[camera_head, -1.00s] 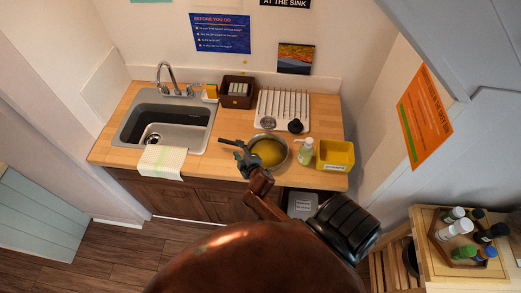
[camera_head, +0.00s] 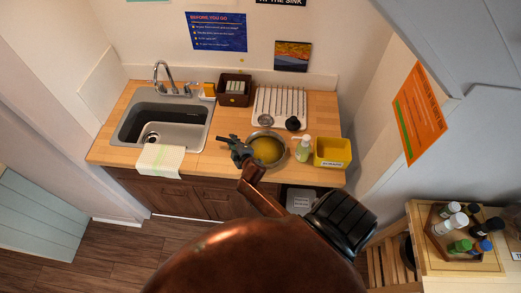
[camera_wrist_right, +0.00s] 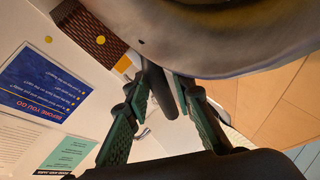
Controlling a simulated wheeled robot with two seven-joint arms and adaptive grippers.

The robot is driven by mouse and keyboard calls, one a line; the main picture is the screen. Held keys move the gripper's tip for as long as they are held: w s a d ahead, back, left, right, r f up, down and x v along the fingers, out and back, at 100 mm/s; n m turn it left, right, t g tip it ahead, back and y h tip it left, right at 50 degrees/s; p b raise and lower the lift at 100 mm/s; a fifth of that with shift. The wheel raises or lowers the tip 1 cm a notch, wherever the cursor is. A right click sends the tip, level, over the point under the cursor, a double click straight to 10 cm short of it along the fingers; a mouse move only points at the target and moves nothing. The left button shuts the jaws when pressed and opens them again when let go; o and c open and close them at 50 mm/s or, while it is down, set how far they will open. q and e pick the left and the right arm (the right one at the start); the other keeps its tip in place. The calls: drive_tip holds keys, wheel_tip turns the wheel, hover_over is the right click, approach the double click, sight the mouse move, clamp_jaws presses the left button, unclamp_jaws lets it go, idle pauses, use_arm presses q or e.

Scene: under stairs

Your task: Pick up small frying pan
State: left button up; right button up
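The small frying pan (camera_head: 267,150) sits on the wooden counter, with a yellow inside and its dark handle pointing left. In the right wrist view its grey underside or side (camera_wrist_right: 240,45) fills the upper right. My right gripper (camera_head: 240,148) is at the handle, left of the pan bowl. In the wrist view its green fingers (camera_wrist_right: 163,85) lie on both sides of the dark handle (camera_wrist_right: 160,88) and look closed on it. The exact contact is partly hidden. The pan looks level with the counter, with no clear lift. My left gripper is not in view.
A soap bottle (camera_head: 303,149) and a yellow bin (camera_head: 332,152) stand close right of the pan. A drying rack (camera_head: 281,101) with a dark item (camera_head: 292,123) is behind it. The sink (camera_head: 162,120) and a towel (camera_head: 160,159) are to the left. Bare counter lies between.

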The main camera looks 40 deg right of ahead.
drive_tip(key=c, duration=0.3)
clamp_jaws()
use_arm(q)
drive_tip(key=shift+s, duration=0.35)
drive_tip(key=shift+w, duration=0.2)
use_arm(e)
drive_tip(key=shift+r, duration=0.1)
drive_tip(key=shift+r, duration=0.1)
